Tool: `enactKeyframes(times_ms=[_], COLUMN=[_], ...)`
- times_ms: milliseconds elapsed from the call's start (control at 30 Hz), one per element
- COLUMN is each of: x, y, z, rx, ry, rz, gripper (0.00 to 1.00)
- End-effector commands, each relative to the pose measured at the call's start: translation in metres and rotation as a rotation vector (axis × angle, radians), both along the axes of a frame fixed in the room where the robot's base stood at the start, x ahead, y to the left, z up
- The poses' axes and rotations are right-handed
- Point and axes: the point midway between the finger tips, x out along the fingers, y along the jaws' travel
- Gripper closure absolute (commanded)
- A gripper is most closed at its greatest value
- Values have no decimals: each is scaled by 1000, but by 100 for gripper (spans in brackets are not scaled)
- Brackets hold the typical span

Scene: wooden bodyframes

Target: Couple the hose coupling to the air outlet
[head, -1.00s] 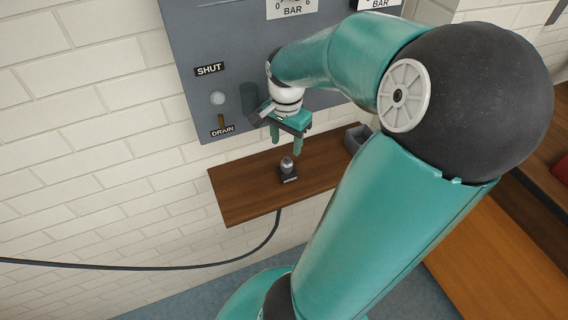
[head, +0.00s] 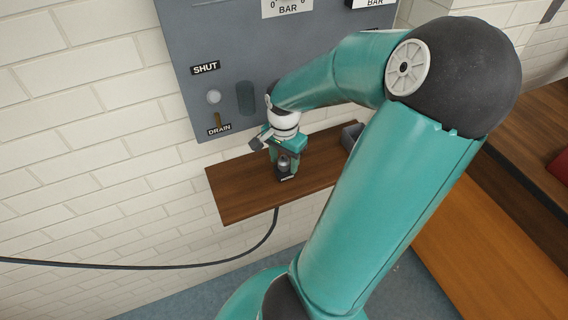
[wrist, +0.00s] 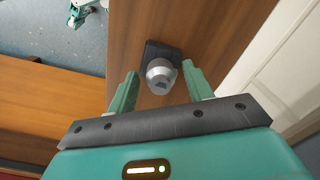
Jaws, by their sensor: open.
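The hose coupling (head: 283,164) is a small silver, rounded piece standing upright in a dark holder (head: 287,177) on the wooden shelf. It also shows in the wrist view (wrist: 161,75), between and just beyond my fingertips. My gripper (head: 284,164) is open and low over the shelf, with its fingers on either side of the coupling. In the wrist view the fingers (wrist: 160,80) stand apart, with a gap visible at the left finger; whether the right finger touches is unclear. The air outlet cannot be clearly made out; my arm covers part of the grey panel (head: 180,75).
The wooden shelf (head: 232,190) sticks out from the white brick wall. A dark hose (head: 200,266) hangs from below it and runs left. A small grey box (head: 351,136) stands at the shelf's right end. A knob (head: 213,97) and a drain lever (head: 217,118) are on the panel.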

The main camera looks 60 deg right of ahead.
Motion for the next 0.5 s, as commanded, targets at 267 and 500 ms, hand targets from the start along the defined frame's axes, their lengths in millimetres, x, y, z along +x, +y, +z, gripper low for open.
enactKeyframes(times_ms=[267, 500], x=[0, 0], y=[0, 0], z=[0, 2], rx=[0, -1], ry=[0, 0], rz=[0, -1], gripper=[97, 98])
